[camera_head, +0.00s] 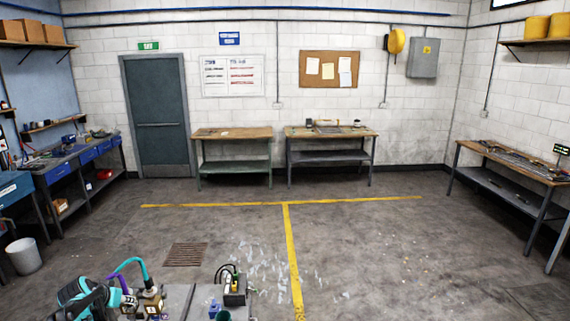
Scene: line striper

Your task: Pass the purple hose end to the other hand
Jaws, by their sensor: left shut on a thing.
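My left gripper (112,297) shows small at the bottom left, at the end of my black and teal arm. It is shut on the purple hose end (124,285), a small purple piece mostly hidden by the fingers. A teal hose (134,262) arches up close to it and bends down to the right, towards a brass-coloured fitting (151,300). I cannot tell whether the purple piece touches the fitting. My right gripper is not in view.
A grey surface (177,300) at the bottom edge carries the fitting and a dark unit (235,290) with black cables and a yellow part. Workbenches line the walls; the floor between is clear.

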